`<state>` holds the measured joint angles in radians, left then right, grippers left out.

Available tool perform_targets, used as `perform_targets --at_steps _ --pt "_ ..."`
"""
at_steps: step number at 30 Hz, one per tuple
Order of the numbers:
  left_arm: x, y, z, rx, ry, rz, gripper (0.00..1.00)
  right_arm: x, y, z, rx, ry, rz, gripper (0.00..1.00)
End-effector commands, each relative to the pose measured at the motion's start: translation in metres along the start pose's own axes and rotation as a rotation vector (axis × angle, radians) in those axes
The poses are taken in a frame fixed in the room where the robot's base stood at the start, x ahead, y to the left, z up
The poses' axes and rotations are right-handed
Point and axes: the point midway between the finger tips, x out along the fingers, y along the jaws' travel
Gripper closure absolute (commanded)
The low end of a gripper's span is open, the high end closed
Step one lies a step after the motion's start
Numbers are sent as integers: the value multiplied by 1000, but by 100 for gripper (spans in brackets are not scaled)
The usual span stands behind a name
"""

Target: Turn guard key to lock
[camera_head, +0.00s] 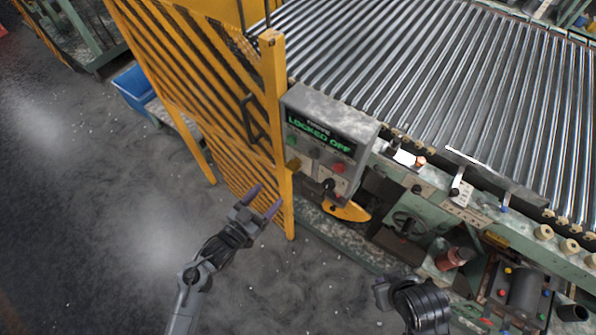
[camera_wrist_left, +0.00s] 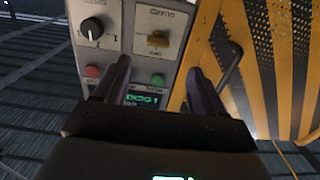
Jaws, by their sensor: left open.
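The guard key is a small brass-coloured piece (camera_wrist_left: 158,38) on the control box's face, near the fence side. It also shows in the head view (camera_head: 293,164), small and dim. The grey control box (camera_head: 352,114) has a green-lit display (camera_head: 319,138) that seems to read "LOCKED OFF". My left gripper (camera_head: 266,199) is open and empty in front of the striped fence, apart from the box. In the left wrist view, the key appears between and beyond my left gripper's fingers (camera_wrist_left: 157,66).
A black knob (camera_wrist_left: 92,28) sits beside the key, with red (camera_wrist_left: 92,71) and green (camera_wrist_left: 157,79) buttons near the display. The yellow striped fence (camera_head: 210,110) with its black handle (camera_head: 251,120) stands close by. A roller conveyor (camera_head: 430,80) lies behind. Floor around my left arm is clear.

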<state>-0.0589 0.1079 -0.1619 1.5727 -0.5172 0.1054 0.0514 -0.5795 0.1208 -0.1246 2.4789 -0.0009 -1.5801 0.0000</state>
Motion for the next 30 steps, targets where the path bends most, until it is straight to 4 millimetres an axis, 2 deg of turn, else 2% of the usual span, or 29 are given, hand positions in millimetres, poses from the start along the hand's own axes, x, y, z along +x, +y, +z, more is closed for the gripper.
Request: perform_targets --at_steps 5,18,24,30 --pt "19 -1 -5 3 10 2 30 0 -4 -1 10 2 -11 100" --pt "86 0 -5 3 8 2 30 -4 3 -1 -1 0 7 100" --pt "104 0 -4 4 7 2 30 -3 4 -1 -2 0 8 100" --pt "109 0 -4 3 7 2 30 -3 3 -1 0 0 6 100"
